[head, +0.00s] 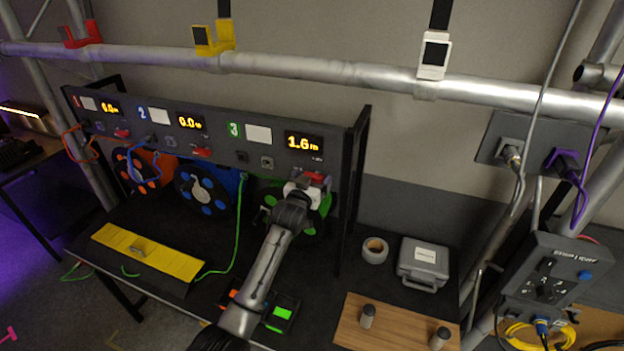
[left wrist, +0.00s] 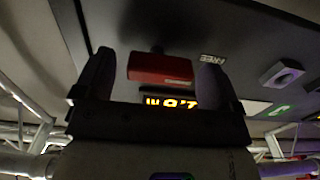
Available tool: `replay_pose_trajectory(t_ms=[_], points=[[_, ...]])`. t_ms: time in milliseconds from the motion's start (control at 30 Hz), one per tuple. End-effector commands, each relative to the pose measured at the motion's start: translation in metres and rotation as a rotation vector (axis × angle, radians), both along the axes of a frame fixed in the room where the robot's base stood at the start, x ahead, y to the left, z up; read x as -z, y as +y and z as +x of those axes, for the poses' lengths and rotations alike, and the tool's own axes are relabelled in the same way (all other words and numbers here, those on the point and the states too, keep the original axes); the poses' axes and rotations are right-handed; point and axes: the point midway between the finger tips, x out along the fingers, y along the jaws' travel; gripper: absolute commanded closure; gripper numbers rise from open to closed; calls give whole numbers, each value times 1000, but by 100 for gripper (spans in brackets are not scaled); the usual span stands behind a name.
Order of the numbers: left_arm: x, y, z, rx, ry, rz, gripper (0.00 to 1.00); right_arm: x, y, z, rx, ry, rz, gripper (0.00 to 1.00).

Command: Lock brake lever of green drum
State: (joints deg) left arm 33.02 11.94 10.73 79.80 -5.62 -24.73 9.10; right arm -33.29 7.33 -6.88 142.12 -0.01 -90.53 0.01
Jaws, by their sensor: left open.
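The green drum (head: 322,207) sits under panel 3, partly hidden behind my left gripper and arm. Its red brake lever (head: 316,177) is on the panel just below the display that reads 1.6 m. My left gripper (head: 306,185) is at the lever and open. In the left wrist view the red lever (left wrist: 160,69) lies between the two spread fingers of my left gripper (left wrist: 157,75). I cannot tell whether a finger touches it. The word FREE (left wrist: 211,58) shows upside down on the panel beside the lever. My right gripper is not in view.
The blue drum (head: 205,190) and orange drum (head: 143,170) stand to the left, with red levers above. A black frame post (head: 352,190) rises right of the green drum. A green cable (head: 238,225) hangs left of my arm. A grey case (head: 423,262) lies at right.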

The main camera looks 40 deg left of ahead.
Motion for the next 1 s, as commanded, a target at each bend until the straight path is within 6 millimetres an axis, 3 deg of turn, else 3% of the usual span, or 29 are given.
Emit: replay_pose_trajectory(t_ms=[300,800,1000], points=[[0,0,1,0,0,1,11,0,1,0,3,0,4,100],[0,0,1,0,0,1,58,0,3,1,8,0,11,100],[0,0,1,0,6,14,60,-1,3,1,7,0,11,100]])
